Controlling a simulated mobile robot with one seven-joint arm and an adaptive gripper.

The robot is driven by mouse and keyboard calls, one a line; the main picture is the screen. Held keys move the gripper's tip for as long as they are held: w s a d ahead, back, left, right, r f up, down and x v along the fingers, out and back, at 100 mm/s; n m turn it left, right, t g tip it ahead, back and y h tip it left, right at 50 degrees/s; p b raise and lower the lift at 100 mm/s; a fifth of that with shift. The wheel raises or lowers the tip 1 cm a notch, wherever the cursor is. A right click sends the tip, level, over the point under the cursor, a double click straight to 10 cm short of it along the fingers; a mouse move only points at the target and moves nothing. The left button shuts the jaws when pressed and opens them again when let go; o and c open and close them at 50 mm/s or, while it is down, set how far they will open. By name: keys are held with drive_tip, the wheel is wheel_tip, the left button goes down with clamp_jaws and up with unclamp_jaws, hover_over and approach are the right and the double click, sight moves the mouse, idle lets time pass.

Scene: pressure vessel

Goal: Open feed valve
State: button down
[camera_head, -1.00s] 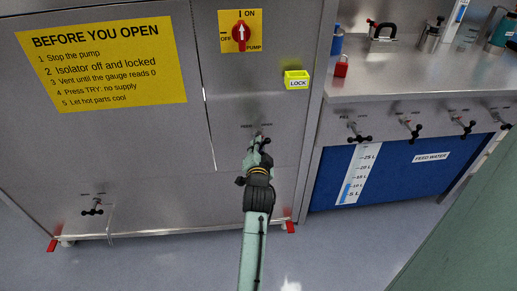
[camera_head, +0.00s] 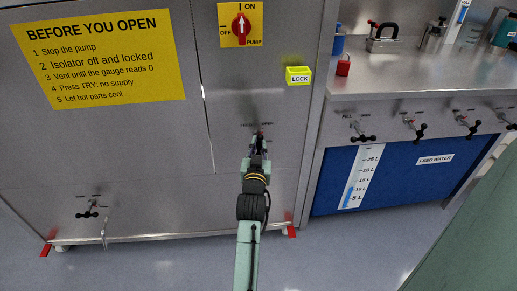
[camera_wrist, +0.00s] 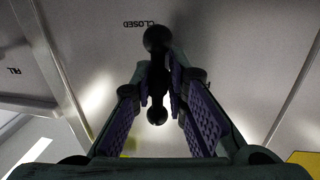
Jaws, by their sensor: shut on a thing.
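The feed valve's black handle (camera_wrist: 157,112) has round knobs at its ends and shows between my fingers in the wrist view. My gripper (camera_wrist: 160,82) is shut on this handle, with a purple-padded finger on either side. One knob stands out beyond the fingertips, and another shows nearer the palm. In the head view my gripper (camera_head: 259,145) reaches the steel panel just below the small FEED and OPEN lettering (camera_head: 257,125) and hides most of the handle. The wrist view shows the word CLOSED (camera_wrist: 139,23) upside down beyond the handle.
Above are the red pump switch (camera_head: 241,27) and the yellow LOCK box (camera_head: 298,76). A fill valve (camera_head: 362,134) and several similar black-handled valves line the bench front at right. Another valve (camera_head: 88,210) sits low at left. A red padlock (camera_head: 343,66) lies on the bench.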

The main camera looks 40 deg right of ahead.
drive_tip(key=shift+s+d+f+n, duration=0.25)
drive_tip(key=shift+s+f+n, duration=0.05)
idle(0.4)
drive_tip(key=c, duration=1.7)
unclamp_jaws()
drive_tip(key=shift+o, duration=0.2)
drive_tip(key=shift+w+r, duration=0.1)
drive_tip(key=shift+r, duration=0.05)
drive_tip(key=shift+a, duration=0.15)
drive_tip(key=v, duration=1.2)
drive_tip(key=shift+w, duration=0.1)
